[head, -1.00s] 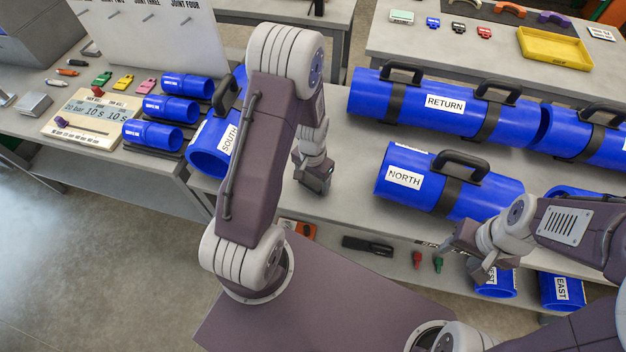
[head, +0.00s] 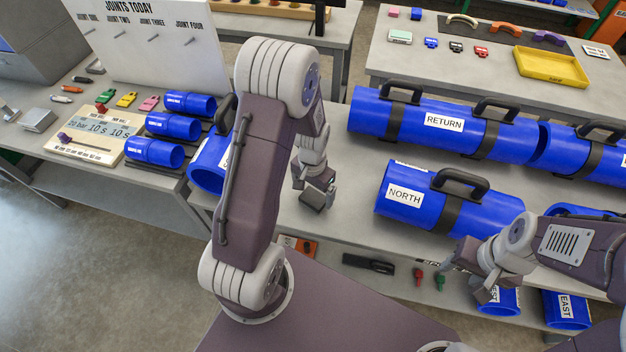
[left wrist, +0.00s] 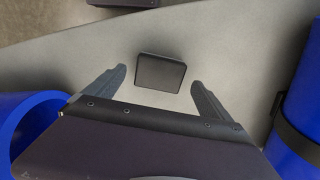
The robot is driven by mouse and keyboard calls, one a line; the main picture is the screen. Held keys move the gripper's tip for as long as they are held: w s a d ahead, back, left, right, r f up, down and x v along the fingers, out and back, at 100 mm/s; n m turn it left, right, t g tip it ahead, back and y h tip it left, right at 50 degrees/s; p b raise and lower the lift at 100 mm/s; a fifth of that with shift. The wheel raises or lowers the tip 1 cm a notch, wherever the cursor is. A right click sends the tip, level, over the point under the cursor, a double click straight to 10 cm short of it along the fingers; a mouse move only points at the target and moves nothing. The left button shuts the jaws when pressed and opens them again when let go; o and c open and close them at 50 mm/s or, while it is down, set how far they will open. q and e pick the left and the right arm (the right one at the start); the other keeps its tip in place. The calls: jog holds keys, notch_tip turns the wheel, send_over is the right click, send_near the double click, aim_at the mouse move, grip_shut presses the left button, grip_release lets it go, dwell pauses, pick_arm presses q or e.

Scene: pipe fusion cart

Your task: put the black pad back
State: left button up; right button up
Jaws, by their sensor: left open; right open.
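The black pad (left wrist: 160,72) is a small dark square block on the grey bench, seen in the left wrist view between the two fingertips with bare bench on either side of it. In the head view a dark square, apparently the same pad (head: 312,199), shows at the tip of my left arm. My left gripper (head: 318,190) is open over the bench, between the SOUTH and NORTH pipes; its spread fingers (left wrist: 159,78) also show in the wrist view, apart from the pad. My right gripper (head: 482,284) is open and empty in front of the NORTH pipe.
The blue NORTH pipe (head: 410,215) lies right of my left gripper, and the SOUTH pipe (head: 205,170) left, partly behind my arm. The RETURN pipe (head: 400,118) lies behind. A yellow tray (head: 550,66) stands on the back table. Bench around the pad is clear.

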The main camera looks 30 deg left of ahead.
aim_at(313, 198)
pick_arm(q)
notch_tip(313, 198, up, 8)
jog(key=s+d+r+n+t, duration=0.1)
jog(key=s+d+r+n, duration=0.1)
jog(key=s+d, duration=0.3)
jog(key=s, duration=0.3)
jog(key=shift+r+p, duration=0.3)
jog(key=shift+r, duration=0.05)
jog(key=shift+s, duration=0.15)
dwell(0.7)
